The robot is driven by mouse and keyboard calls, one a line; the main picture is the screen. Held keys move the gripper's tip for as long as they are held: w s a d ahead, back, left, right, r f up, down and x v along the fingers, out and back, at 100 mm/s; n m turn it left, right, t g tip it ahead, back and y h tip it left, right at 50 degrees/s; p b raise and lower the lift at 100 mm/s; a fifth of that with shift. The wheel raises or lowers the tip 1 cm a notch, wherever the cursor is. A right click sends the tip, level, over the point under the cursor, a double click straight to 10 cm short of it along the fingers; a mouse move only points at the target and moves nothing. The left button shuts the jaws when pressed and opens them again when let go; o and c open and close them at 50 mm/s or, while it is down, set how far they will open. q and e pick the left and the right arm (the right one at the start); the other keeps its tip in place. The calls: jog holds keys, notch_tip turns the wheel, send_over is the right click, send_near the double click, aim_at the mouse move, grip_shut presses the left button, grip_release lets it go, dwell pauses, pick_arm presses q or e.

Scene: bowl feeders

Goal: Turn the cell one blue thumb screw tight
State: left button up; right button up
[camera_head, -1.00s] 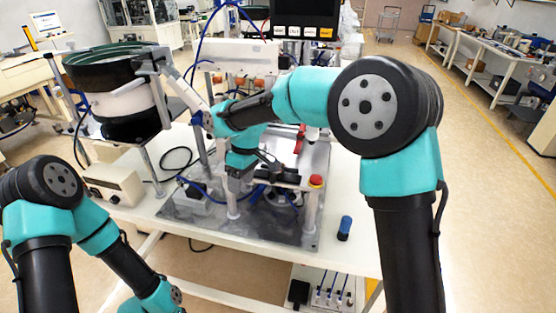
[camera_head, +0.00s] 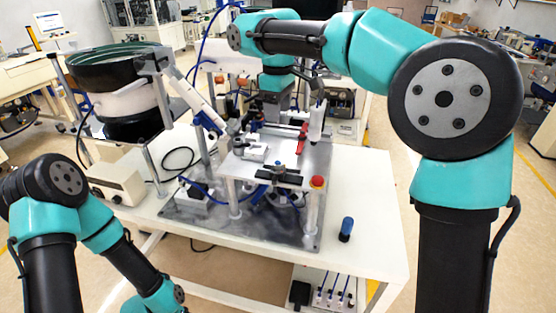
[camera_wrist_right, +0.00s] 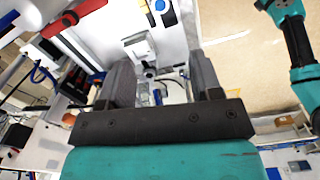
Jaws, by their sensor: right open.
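My right gripper (camera_head: 268,122) is above the back of the fixture plate, pointing down, partly hidden by the machine parts. In the right wrist view its two dark fingers (camera_wrist_right: 161,82) are wide apart with nothing held between them. A round blue part in a white ring (camera_wrist_right: 162,6), possibly the thumb screw, sits at the top edge of that view, beyond the fingertips and apart from them. I cannot make out the thumb screw for certain in the head view. The left arm shows at the lower left, but its gripper is outside the picture.
A blue-and-black cylinder (camera_head: 346,229) stands on the white table (camera_head: 375,215). A bowl feeder (camera_head: 105,70) stands at the left. The table's right front is mostly clear.

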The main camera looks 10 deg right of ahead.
aim_at(278, 163)
notch_tip(278, 163, down, 16)
jog(key=shift+f, duration=0.1)
dwell(0.5)
jog(key=shift+c, duration=0.3)
jog(key=c, duration=0.9)
jog(key=shift+o, duration=0.2)
jog(key=shift+m, duration=2.2)
jog(key=o, duration=0.9)
